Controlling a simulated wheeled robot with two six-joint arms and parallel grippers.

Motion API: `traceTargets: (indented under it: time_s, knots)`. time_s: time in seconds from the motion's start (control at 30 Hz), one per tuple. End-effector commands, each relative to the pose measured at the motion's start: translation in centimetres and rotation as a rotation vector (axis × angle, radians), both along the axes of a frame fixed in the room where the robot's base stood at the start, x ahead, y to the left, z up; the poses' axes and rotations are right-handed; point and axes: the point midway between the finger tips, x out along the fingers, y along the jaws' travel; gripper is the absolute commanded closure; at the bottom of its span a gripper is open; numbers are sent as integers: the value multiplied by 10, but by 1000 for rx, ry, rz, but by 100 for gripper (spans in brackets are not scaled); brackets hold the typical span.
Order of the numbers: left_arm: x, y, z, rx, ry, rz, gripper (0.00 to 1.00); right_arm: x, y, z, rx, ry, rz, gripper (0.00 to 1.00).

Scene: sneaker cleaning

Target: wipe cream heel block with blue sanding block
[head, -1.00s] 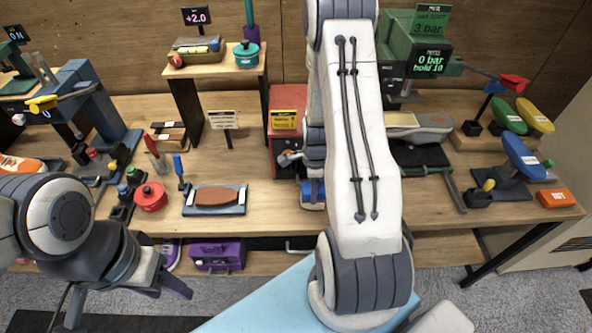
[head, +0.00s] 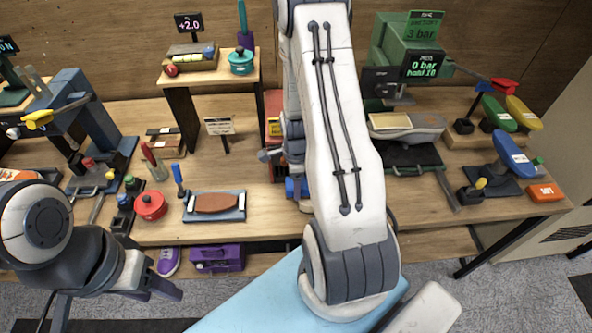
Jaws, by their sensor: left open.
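A cream block (head: 388,121), which looks like the heel block, lies on a grey sole-shaped piece at the right back of the bench, just right of my right forearm. A small blue block (head: 297,187) shows beside my right forearm near the bench's front edge. It may be the sanding block; the forearm partly covers it, and I cannot tell whether it is held. My left gripper (head: 164,289) is open and empty at the lower left, in front of the bench and away from both blocks.
A brown block on a blue-grey tray (head: 241,207), a red pot (head: 150,205) and small tools stand at the left front. A wooden stand (head: 213,72) rises behind. A green press (head: 408,60) is at the back right. Coloured ovals and an orange box (head: 545,192) sit at far right.

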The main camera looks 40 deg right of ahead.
Motion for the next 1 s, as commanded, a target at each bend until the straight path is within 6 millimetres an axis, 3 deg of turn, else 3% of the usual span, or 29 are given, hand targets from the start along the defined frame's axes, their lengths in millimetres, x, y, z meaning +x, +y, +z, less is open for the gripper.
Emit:
traceTargets:
  time_s: [0.37, 1.0]
  knots:
    - [0, 0, 30, 1, 0, -5, 50, -2, -4, 35, -1, -1, -7, 95]
    - [0, 0, 30, 0, 0, -5, 50, -3, -5, 36, -1, -1, -9, 95]
